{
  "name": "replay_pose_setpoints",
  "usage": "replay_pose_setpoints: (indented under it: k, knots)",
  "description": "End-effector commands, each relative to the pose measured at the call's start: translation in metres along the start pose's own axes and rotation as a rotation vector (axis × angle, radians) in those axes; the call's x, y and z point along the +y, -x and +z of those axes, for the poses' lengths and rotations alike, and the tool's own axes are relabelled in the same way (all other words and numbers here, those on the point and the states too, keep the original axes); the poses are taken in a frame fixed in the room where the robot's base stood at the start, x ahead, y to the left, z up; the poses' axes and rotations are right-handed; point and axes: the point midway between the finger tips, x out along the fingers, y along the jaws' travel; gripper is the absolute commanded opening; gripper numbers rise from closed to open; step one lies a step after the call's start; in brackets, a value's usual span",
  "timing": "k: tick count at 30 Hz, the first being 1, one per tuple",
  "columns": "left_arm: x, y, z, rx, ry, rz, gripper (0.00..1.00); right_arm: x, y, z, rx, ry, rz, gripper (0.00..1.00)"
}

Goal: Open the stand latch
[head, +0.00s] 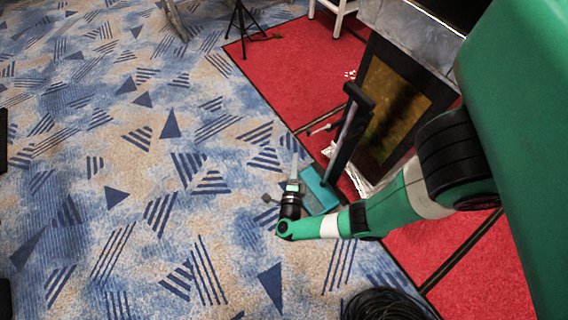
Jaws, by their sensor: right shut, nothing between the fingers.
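A tall dark post with a black top (350,125) leans in the picture beside my right arm. A flat teal piece (318,190) shows at its lower end; I take this to be the stand, but cannot be sure. No latch can be made out. My right gripper (290,178) is shut and empty, just left of the teal piece. Whether it touches that piece cannot be told. My green right forearm hides part of the area below the teal piece. My left gripper is not in view.
A framed dark picture (394,98) stands on the red carpet (287,70) behind the post. A black tripod (240,25) and white legs (339,12) are at the top. A coil of black cable (385,305) lies at the bottom.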

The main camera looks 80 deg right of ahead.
Motion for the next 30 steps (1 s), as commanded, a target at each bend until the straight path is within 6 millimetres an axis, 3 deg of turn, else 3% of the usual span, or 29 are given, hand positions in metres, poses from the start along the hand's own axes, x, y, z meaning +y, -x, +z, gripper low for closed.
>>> replay_pose_setpoints:
  k: [3, 7, 26, 28, 30]
  knots:
    - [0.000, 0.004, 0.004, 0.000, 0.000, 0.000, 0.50, 0.001, 0.008, 0.020, -0.001, 0.000, 0.000, 0.00]
    - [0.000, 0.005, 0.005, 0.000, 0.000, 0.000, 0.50, 0.000, 0.012, 0.031, 0.000, 0.002, 0.000, 0.00]
    - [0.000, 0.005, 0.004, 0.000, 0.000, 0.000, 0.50, -0.001, 0.013, 0.033, 0.000, 0.001, 0.000, 0.00]
    - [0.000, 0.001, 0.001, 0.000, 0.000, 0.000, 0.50, -0.006, 0.013, 0.033, 0.001, 0.001, 0.000, 0.00]
    - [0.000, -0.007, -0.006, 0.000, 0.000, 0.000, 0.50, -0.023, 0.013, 0.043, 0.004, -0.025, 0.002, 0.00]
